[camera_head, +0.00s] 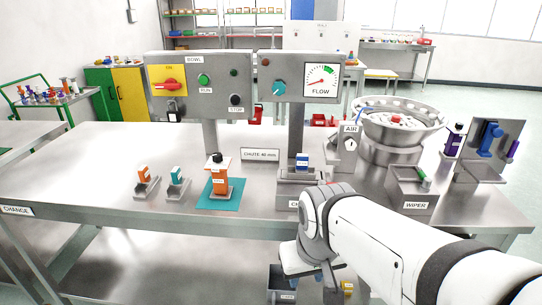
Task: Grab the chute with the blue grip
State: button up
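A small piece with a blue, white-labelled block (302,160) sits on a grey holder (300,177) near the table's front edge, right of centre. The holder's front label begins with "CH", and my arm covers the rest. Two similar small grey chutes stand to the left, one with an orange grip (144,174) and one with a teal grip (177,175). A sign behind reads "CHUTE 40 mm" (260,155). My white arm reaches in from the lower right, and its wrist is in front of the table edge, below the blue block. My gripper's fingers do not show.
An orange bottle with a black cap (219,175) stands on a teal mat (232,201). Control panels (202,85) rise behind. A metal bowl feeder (402,125), a wiper box (411,198) and a stand with blue parts (490,138) are at the right. The table's left is clear.

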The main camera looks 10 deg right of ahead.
aim_at(301, 171)
jog(key=u, duration=0.05)
jog(key=i, duration=0.9)
jog(key=z, duration=0.05)
